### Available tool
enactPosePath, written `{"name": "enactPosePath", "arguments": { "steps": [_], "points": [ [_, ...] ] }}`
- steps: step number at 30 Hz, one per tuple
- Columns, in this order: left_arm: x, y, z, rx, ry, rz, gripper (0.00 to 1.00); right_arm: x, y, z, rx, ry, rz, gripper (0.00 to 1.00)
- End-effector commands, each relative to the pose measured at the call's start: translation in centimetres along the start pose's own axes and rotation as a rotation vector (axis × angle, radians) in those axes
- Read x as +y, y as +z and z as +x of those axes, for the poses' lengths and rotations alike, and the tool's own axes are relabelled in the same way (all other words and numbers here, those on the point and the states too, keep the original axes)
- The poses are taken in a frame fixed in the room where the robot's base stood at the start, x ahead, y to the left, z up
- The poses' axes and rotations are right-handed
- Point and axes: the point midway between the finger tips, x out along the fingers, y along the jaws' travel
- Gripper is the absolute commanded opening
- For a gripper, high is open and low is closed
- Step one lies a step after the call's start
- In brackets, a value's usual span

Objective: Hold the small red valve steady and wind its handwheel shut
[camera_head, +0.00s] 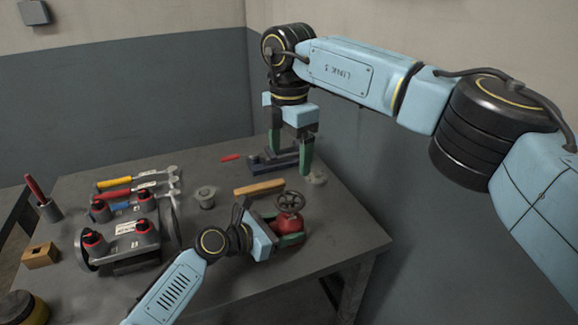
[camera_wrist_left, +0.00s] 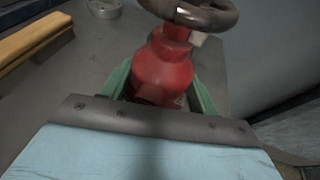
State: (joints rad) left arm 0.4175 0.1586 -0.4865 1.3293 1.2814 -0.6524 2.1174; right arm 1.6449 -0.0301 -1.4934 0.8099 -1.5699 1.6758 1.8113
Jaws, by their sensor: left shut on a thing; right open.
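The small red valve (camera_head: 287,222) stands near the right end of the table, its grey handwheel (camera_head: 290,202) on top. My left gripper (camera_head: 288,238) is shut on the valve's red body, which also shows between its green fingers in the left wrist view (camera_wrist_left: 163,70). The handwheel (camera_wrist_left: 195,12) is partly cut off at the top of that view. My right gripper (camera_head: 290,150) is open and points down behind the valve, above a dark blue vise-like thing, apart from the handwheel.
The grey table (camera_head: 225,290) also holds a wooden-handled tool (camera_head: 259,188) behind the valve, a small grey flanged part (camera_head: 205,196), wrenches and a hammer (camera_head: 115,183), and a manifold with red knobs (camera_head: 125,240) on the left. The front right of the table is clear.

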Motion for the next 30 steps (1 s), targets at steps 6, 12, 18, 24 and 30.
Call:
{"name": "enactPosePath", "arguments": {
  "steps": [6,12,18,24,30],
  "points": [
    [0.01,-0.06,-0.02,0.001,0.000,0.000,0.47,-0.01,-0.05,-0.51,0.001,0.000,0.000,0.84],
    [0.01,-0.06,-0.02,0.001,0.000,0.000,0.47,0.00,-0.05,-0.49,0.001,0.000,0.000,0.84],
    [0.00,-0.05,-0.01,0.001,0.000,0.000,0.81,0.00,-0.04,-0.47,0.001,0.000,0.000,0.84],
    [0.00,-0.03,-0.01,0.001,0.000,0.000,0.85,0.00,-0.05,-0.46,0.001,0.000,0.000,0.84],
    [0.01,-0.04,-0.46,0.000,0.000,0.001,0.85,0.00,-0.04,-0.46,0.001,0.000,0.000,0.84]
  ]
}}
